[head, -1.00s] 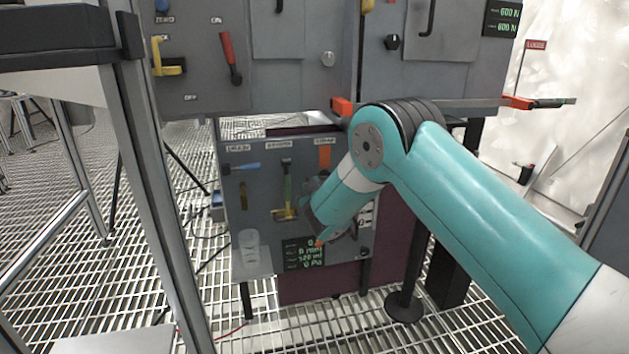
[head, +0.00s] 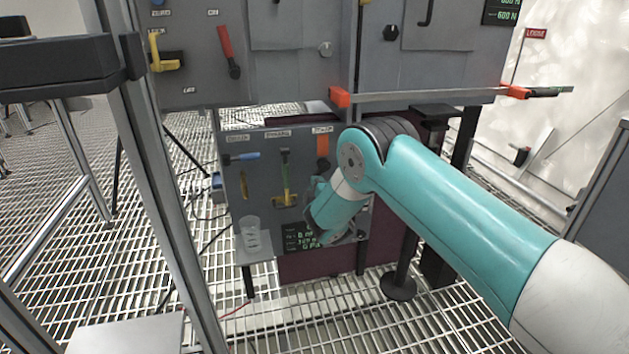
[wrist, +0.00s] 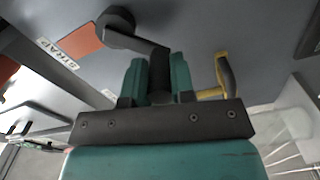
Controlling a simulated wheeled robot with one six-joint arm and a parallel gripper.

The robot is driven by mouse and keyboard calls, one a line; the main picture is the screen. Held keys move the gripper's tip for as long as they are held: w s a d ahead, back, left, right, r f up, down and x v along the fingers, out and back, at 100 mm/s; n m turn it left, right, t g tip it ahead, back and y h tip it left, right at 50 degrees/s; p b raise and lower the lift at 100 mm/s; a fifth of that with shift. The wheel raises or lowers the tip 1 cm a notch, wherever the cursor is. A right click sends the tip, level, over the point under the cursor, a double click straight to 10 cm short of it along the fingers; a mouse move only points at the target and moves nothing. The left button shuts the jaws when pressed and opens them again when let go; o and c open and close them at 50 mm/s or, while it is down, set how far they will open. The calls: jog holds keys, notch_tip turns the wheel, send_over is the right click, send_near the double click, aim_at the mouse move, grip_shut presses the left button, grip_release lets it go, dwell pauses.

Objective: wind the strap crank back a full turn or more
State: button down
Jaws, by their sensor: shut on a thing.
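The strap crank (wrist: 118,22) shows in the wrist view as a dark round hub on the grey panel, with a dark arm reaching to a handle. My gripper (wrist: 157,78) has its teal fingers on either side of the black handle (wrist: 160,72) and is shut on it. An orange strap (wrist: 80,41) lies beside the hub, next to a STRAP label (wrist: 57,53). In the head view the orange strap (head: 322,146) hangs at the panel's upper right. My wrist covers most of the crank there.
A yellow handle (wrist: 222,78) is close to the right of my fingers in the wrist view. In the head view, a blue-handled lever (head: 242,156), a green and yellow lever (head: 285,180), a clear cup (head: 250,235) and a green-lit display (head: 300,238) are left of my wrist.

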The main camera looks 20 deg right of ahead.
jog(key=shift+d+f+n, duration=0.2)
jog(key=shift+f+n, duration=0.05)
jog(key=shift+n, duration=0.35)
jog(key=c, duration=1)
grip_release()
jog(key=shift+o, duration=0.2)
jog(key=shift+s, duration=0.15)
jog(key=s+b, duration=1.7)
jog(key=b, duration=0.1)
jog(key=shift+b, duration=0.3)
